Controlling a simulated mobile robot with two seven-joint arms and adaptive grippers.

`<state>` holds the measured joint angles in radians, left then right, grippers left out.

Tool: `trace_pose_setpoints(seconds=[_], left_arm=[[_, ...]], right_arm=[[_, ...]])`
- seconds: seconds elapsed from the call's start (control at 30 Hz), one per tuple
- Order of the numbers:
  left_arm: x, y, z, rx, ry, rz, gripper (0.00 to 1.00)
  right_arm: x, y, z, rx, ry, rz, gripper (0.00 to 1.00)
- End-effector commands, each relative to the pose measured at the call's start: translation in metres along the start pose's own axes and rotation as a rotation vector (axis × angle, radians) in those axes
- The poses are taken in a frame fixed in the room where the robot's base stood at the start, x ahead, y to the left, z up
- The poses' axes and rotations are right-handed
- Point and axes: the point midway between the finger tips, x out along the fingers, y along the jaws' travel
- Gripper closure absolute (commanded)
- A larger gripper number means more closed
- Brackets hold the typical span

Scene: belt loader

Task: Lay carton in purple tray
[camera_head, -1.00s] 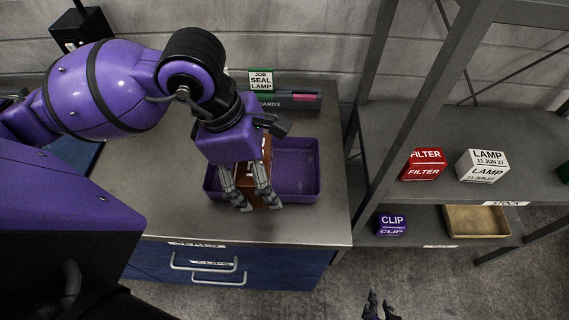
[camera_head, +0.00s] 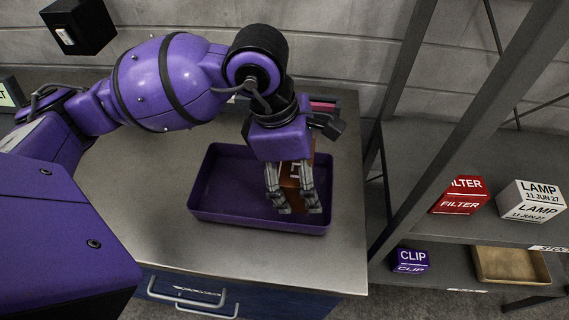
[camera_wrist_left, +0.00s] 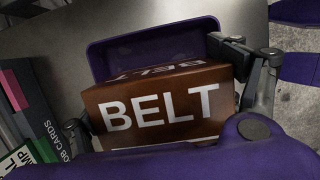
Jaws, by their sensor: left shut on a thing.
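A brown carton (camera_head: 291,182) marked BELT is between the fingers of my left gripper (camera_head: 294,205). In the left wrist view the carton (camera_wrist_left: 160,105) fills the middle, with a finger at each side. The purple tray (camera_head: 210,196) lies on the grey counter. The carton is over or inside the right part of the tray; I cannot tell if it touches the tray floor. The tray's far part also shows behind the carton in the left wrist view (camera_wrist_left: 150,30). My right gripper is out of the head view.
A card holder (camera_head: 325,106) stands behind the tray at the back of the counter. On the rack at right are a red FILTER box (camera_head: 460,196), a white LAMP box (camera_head: 531,201), a purple CLIP box (camera_head: 410,260) and a tan bin (camera_head: 511,265). Bare counter (camera_head: 140,190) lies left of the tray.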

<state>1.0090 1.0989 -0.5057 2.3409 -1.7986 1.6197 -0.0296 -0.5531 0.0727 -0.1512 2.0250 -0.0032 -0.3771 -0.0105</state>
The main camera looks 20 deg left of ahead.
Motion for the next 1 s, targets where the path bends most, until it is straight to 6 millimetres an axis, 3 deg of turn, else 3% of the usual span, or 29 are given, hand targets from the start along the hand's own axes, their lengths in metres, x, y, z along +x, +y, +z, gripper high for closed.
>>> trace_pose_setpoints(seconds=[0.3,0.67,0.7,0.8,1.0], left_arm=[[0.037,0.006,-0.006,0.001,0.000,0.000,0.59],[0.042,0.006,-0.007,0.002,-0.001,0.001,0.59],[0.043,0.006,-0.007,0.001,0.000,0.000,0.14],[0.042,0.006,-0.007,0.001,0.000,0.001,0.00],[0.042,0.006,-0.007,0.001,0.000,0.001,0.00]], right_arm=[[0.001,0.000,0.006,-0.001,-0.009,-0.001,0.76],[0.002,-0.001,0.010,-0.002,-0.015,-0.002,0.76],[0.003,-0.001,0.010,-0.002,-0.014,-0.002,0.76],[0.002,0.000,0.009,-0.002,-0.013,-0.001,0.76],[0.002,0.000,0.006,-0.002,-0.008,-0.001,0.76]])
